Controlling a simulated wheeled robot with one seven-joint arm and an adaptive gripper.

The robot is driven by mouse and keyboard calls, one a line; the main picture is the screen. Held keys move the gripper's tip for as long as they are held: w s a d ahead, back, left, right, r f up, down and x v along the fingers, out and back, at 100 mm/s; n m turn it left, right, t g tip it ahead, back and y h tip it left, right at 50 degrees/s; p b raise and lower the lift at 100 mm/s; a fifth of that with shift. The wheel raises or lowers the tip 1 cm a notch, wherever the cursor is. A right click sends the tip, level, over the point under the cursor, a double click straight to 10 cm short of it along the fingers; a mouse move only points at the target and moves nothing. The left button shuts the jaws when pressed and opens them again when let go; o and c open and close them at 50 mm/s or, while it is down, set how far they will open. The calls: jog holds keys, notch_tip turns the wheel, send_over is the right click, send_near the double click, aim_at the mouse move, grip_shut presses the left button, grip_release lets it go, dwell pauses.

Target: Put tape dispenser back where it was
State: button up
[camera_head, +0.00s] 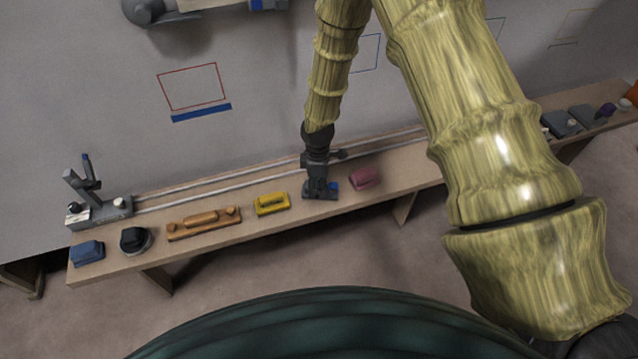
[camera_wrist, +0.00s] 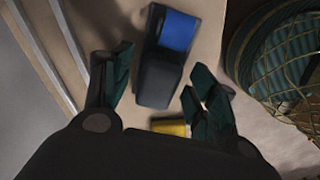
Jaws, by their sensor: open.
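A dark grey block with a blue part, which looks like the tape dispenser (camera_head: 331,190), sits on the long wooden bench (camera_head: 235,229), between the yellow and dark pink items. My gripper (camera_head: 318,183) points down right over it and hides part of it. In the wrist view the dispenser (camera_wrist: 160,72) lies between and beyond my two spread fingers (camera_wrist: 163,65). The fingers look open, with a gap on each side of the dispenser. I cannot tell how far above the bench the fingertips are.
A yellow tool (camera_head: 272,204) lies left of the dispenser and a dark pink block (camera_head: 364,178) close on its right. A wooden plane (camera_head: 204,223) and a blue block (camera_head: 88,253) lie further left. Rails run along the bench's back. The wall has a red outline (camera_head: 193,87).

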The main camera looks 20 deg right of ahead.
notch_tip(320, 180, up, 12)
jog(key=b, duration=0.1)
jog(key=shift+f, duration=0.15)
dwell(0.4)
jog(key=s+f+m+y, duration=0.1)
jog(key=s+f+m, duration=0.3)
jog(key=s+f, duration=0.7)
jog(key=s+d+f+m, duration=0.1)
jog(key=s+f+m, duration=0.2)
jog(key=s, duration=0.5)
jog(key=s+d+f+m, duration=0.2)
jog(key=s+f+m, duration=0.1)
jog(key=s, duration=0.6)
jog(key=s+d+f+m+h, duration=0.1)
jog(key=s+f+m, duration=0.2)
jog(key=s, duration=0.5)
jog(key=shift+s+d+f+m, duration=0.2)
jog(key=shift+s+d+m, duration=0.15)
jog(key=shift+m, duration=0.25)
jog(key=shift+a, duration=0.1)
